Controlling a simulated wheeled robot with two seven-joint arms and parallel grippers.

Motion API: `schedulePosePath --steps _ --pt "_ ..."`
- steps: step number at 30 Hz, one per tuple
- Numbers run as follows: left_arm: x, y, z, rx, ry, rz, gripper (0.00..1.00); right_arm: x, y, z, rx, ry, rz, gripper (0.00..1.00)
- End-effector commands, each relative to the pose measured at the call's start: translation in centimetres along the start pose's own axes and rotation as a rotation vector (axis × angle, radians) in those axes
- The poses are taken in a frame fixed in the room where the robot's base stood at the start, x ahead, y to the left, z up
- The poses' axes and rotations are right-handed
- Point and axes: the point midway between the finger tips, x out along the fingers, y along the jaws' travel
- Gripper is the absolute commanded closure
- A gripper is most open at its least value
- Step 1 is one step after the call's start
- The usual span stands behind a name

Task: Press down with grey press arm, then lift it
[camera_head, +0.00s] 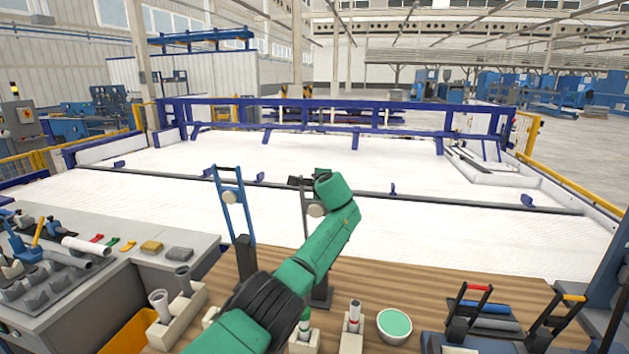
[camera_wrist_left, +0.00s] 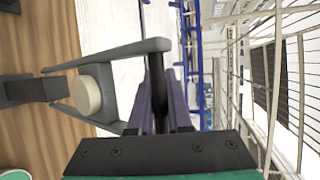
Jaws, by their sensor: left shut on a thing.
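The grey press arm shows in the left wrist view (camera_wrist_left: 115,54) as a grey frame with a cream round pad (camera_wrist_left: 86,95) between its two bars. In the head view it is mostly hidden behind my green left arm, with the round pad (camera_head: 315,210) showing beside it. My left gripper (camera_head: 297,181) is at the raised top end of the press arm. My right gripper is not in view.
A blue press arm (camera_head: 233,200) stands upright to the left on the wooden table (camera_head: 395,293). White pipe holders (camera_head: 352,325), a green-topped round pot (camera_head: 394,325) and red- and yellow-handled tools (camera_head: 478,290) stand near the front. A grey bench (camera_head: 150,262) is at left.

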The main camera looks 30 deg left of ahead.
Motion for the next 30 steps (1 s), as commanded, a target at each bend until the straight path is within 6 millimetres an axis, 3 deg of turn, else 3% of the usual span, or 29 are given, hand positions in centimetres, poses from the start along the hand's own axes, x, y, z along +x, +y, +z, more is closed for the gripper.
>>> schedulePosePath --steps 1,17,18,20,30 --pt "0.30 1.16 -0.08 0.004 -0.001 0.020 1.00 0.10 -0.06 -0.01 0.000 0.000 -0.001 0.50" --pt "0.30 1.16 -0.08 0.004 -0.001 0.020 1.00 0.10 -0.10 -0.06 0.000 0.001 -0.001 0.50" --pt "0.30 1.16 -0.08 0.004 -0.001 0.020 0.79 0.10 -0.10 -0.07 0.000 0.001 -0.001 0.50" --pt "0.30 1.16 -0.09 0.004 0.000 0.020 0.56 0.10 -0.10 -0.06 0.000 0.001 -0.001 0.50" --pt "0.20 0.73 -0.03 0.003 -0.001 0.012 0.53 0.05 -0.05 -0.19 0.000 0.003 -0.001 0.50"
